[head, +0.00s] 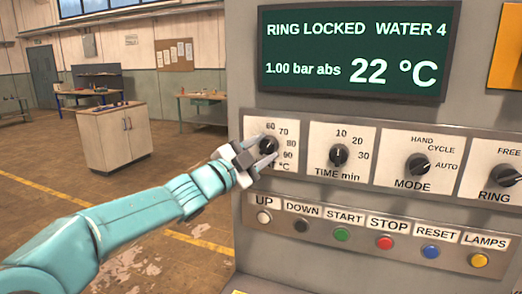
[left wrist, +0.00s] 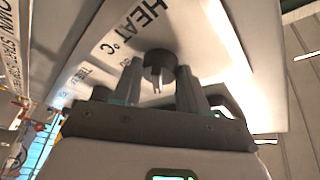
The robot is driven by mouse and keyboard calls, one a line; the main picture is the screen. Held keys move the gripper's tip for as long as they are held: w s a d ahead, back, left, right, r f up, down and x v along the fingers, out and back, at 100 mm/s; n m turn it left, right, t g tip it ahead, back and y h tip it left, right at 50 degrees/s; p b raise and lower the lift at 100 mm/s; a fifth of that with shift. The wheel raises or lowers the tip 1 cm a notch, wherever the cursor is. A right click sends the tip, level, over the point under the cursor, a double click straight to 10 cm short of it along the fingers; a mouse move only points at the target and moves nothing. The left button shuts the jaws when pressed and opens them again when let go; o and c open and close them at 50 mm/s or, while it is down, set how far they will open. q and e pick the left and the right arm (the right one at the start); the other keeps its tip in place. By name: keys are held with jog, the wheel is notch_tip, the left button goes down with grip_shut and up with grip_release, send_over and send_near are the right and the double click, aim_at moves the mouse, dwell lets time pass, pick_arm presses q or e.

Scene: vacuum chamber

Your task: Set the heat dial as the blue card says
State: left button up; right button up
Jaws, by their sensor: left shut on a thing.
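The heat dial (head: 269,145) is a small dark round knob on a white plate marked 60, 70, 80, 90 and °C. My left gripper (head: 260,154) reaches it from the lower left and is shut on it. Its fingers hide part of the knob and lettering, so I cannot read the pointer surely. In the left wrist view the dark heat dial (left wrist: 158,66) sits between the two fingers of my left gripper (left wrist: 160,88), beside the word HEAT. No blue card is in view. My right gripper is not in view.
The TIME dial (head: 339,155), MODE dial (head: 418,163) and RING dial (head: 507,175) run to the right. A row of buttons, including START (head: 341,235), lies below. The display (head: 355,50) reads 22 °C, 1.00 bar abs, RING LOCKED, WATER 4. A cabinet (head: 113,135) stands behind left.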

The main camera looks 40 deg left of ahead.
pick_arm(q)
jog(key=o, duration=0.6)
jog(key=shift+d+f, duration=0.1)
jog(key=o, duration=0.5)
jog(key=shift+c, duration=0.2)
jog(key=shift+s+d, duration=0.1)
jog(key=shift+s, duration=0.05)
jog(key=shift+a, duration=0.2)
jog(key=b+v, duration=0.3)
jog(key=v, duration=1.3)
jog(key=shift+s+d, duration=0.15)
